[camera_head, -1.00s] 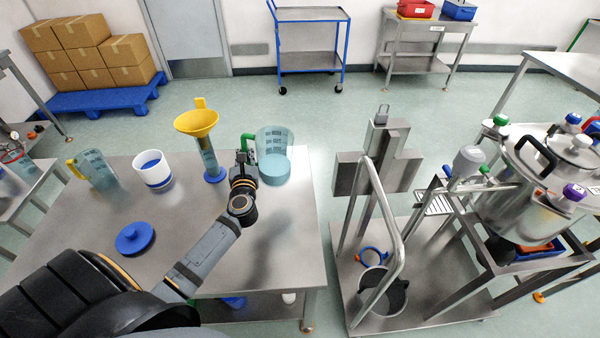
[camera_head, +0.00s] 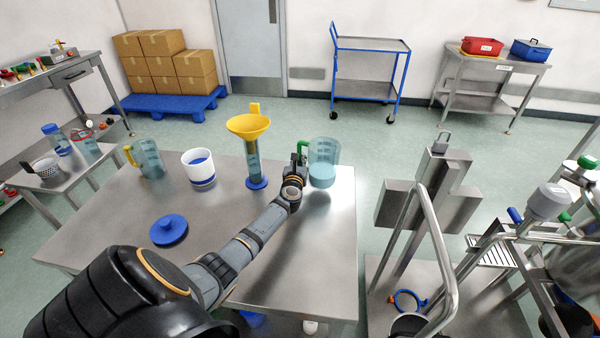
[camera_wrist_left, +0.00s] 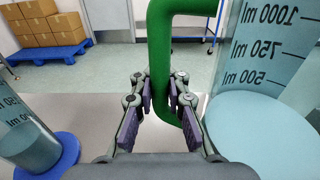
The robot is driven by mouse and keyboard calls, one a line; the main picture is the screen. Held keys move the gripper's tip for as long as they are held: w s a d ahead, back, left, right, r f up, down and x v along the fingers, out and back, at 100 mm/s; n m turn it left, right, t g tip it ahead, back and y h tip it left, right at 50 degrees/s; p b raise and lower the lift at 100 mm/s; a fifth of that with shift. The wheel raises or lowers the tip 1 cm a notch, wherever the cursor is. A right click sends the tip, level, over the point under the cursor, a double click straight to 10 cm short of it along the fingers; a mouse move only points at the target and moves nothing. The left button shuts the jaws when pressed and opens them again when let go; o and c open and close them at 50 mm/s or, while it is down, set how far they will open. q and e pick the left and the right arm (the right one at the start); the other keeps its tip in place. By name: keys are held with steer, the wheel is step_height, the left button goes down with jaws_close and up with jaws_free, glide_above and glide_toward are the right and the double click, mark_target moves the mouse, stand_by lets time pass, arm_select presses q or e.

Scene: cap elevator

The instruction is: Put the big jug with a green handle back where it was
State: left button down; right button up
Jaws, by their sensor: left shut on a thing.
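The big clear jug (camera_head: 323,158) with a green handle and light-blue liquid is at the far right corner of the steel table (camera_head: 105,230). My left gripper (camera_head: 299,162) is shut on its green handle, on the jug's left side. In the left wrist view the fingers (camera_wrist_left: 160,95) close around the handle (camera_wrist_left: 160,60), and the graduated jug wall (camera_wrist_left: 255,130) shows at right. The jug looks upright; I cannot tell whether its base touches the table. My right gripper is not in view.
A measuring cylinder (camera_head: 252,165) with a yellow funnel (camera_head: 248,127) stands close left of the gripper. Further left are a white-and-blue tub (camera_head: 200,172), a yellow-handled jug (camera_head: 150,160) and a blue lid (camera_head: 169,229). A steel lift (camera_head: 428,195) stands right of the table.

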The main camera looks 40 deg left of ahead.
arm_select(q)
steer(key=shift+w+a+f, duration=0.15)
steer(key=shift+w, duration=0.05)
step_height(320, 180, down, 3)
steer(key=shift+w+a+r+b, duration=0.1)
steer(key=shift+r+b, duration=0.05)
steer(key=shift+b, duration=0.9)
steer(key=shift+w+f, duration=0.1)
steer(key=shift+f, duration=0.35)
steer(key=shift+r, duration=0.1)
steer(key=c, duration=1.3)
jaws_free()
steer(key=shift+c, duration=0.2)
